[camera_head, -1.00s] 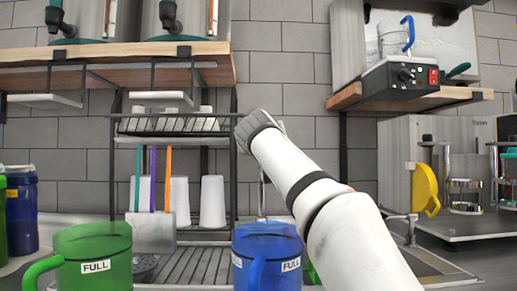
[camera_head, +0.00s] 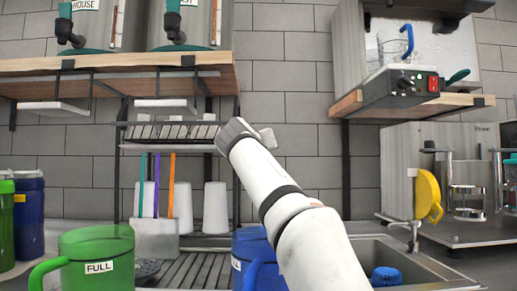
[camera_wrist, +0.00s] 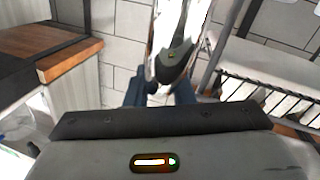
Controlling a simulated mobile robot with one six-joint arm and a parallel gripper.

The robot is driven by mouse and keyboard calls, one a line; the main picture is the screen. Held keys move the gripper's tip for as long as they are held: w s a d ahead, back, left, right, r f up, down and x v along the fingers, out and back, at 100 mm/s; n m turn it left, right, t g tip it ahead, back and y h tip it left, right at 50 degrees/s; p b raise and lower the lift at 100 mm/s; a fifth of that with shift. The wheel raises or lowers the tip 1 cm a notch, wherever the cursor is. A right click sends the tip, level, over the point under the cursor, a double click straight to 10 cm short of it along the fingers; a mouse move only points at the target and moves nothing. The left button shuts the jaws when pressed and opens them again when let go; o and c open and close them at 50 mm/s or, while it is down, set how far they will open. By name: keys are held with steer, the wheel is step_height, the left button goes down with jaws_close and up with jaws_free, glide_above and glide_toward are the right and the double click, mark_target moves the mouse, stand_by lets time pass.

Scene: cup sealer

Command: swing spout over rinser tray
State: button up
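A silver tap-like spout (camera_head: 411,226) stands at the sink's back edge, right of my arm in the head view. I cannot tell for sure whether it is the rinser spout. A ribbed drain tray (camera_head: 190,270) lies left of my arm, partly behind the pitchers; it may be the rinser tray. My gripper (camera_head: 268,138) is raised in front of the tiled wall, above and left of the spout and apart from it. In the wrist view, dark finger-like parts (camera_wrist: 160,92) frame a pale piece with a dark end (camera_wrist: 178,62). Whether the fingers hold it is unclear.
A green pitcher (camera_head: 96,262) and a blue pitcher (camera_head: 256,262) stand in front, both low in view. A blue object (camera_head: 386,276) sits in the sink basin. The wooden shelf (camera_head: 410,103) hangs right; the dish rack (camera_head: 170,132) hangs left.

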steer(key=shift+o, duration=0.7)
steer(key=shift+a+f, duration=0.15)
steer(key=shift+f, duration=0.15)
steer(key=shift+o, duration=1.4)
steer(key=shift+r, duration=0.15)
steer(key=shift+s, duration=0.1)
steer(key=b+v, duration=0.1)
steer(key=v, duration=0.6)
steer(key=shift+s, duration=0.35)
steer(key=shift+c, duration=0.4)
